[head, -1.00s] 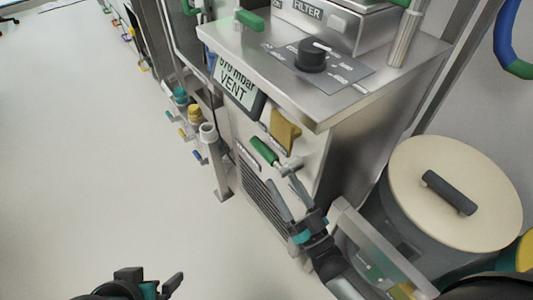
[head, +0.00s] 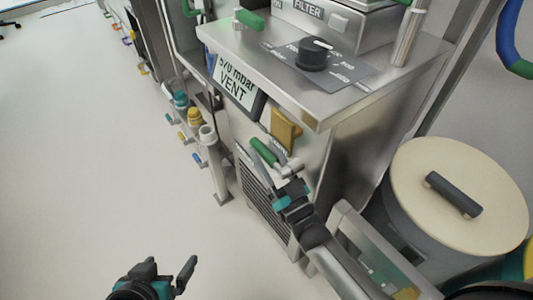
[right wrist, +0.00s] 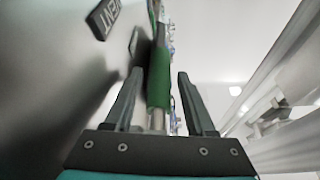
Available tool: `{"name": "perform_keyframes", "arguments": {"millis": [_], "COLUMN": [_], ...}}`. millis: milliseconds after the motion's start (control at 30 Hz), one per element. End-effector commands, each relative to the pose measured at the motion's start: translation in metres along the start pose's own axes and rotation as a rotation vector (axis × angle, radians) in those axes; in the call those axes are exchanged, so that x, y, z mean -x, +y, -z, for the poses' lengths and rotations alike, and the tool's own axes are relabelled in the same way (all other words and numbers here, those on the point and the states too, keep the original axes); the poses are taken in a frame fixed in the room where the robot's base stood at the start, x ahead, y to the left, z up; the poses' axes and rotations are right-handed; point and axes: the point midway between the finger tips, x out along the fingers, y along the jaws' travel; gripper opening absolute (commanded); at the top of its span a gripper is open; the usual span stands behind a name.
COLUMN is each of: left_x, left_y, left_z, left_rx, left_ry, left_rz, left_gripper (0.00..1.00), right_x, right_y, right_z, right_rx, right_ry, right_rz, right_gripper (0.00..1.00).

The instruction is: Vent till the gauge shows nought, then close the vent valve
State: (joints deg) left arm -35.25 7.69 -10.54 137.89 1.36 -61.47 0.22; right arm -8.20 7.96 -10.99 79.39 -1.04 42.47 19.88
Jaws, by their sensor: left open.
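The vent valve's green lever handle (head: 263,152) sticks out from the front of the steel cabinet. My right gripper (head: 278,170) is at this lever. In the right wrist view the green handle (right wrist: 159,78) lies between the two fingers, which stand apart with a gap on each side. The gauge display (head: 236,84) above left appears to read 570 mbar over VENT; its first digit is partly cut off. My left gripper (head: 172,274) is open and empty above the floor, far from the valve.
A yellow part (head: 285,131) sits just above the lever. A black knob (head: 312,54) is on the cabinet top (head: 380,84). A lidded drum (head: 420,165) stands at the right. Pipes with small valves (head: 187,125) are left of the cabinet. The floor at left is clear.

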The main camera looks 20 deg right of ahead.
Motion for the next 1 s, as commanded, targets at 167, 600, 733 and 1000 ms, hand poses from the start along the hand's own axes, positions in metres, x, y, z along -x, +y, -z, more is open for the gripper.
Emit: {"name": "perform_keyframes", "arguments": {"millis": [167,600,733,1000], "left_x": [0.0000,0.0001,0.0001,0.0001], "left_y": [-0.0001,-0.0002,-0.0002,-0.0003], "left_z": [-0.0001,-0.0001,0.0000,0.0000], "left_rx": [0.000,-0.001,-0.001,-0.001], "left_ry": [-0.001,-0.001,-0.001,0.000], "left_rz": [0.000,0.001,0.001,0.001], "left_gripper": [0.96,0.96,0.96,0.96], "right_x": [0.0002,0.0005,0.0006,0.0007], "right_y": [0.0001,0.0001,0.0001,0.0001], "right_z": [0.0000,-0.0002,-0.0003,-0.0004], "right_rx": [0.000,0.000,0.001,0.001], "right_ry": [0.000,0.000,-0.001,-0.001], "right_rz": [0.000,0.000,0.000,0.000], "right_gripper": [0.34,0.00,0.00,0.00]}}
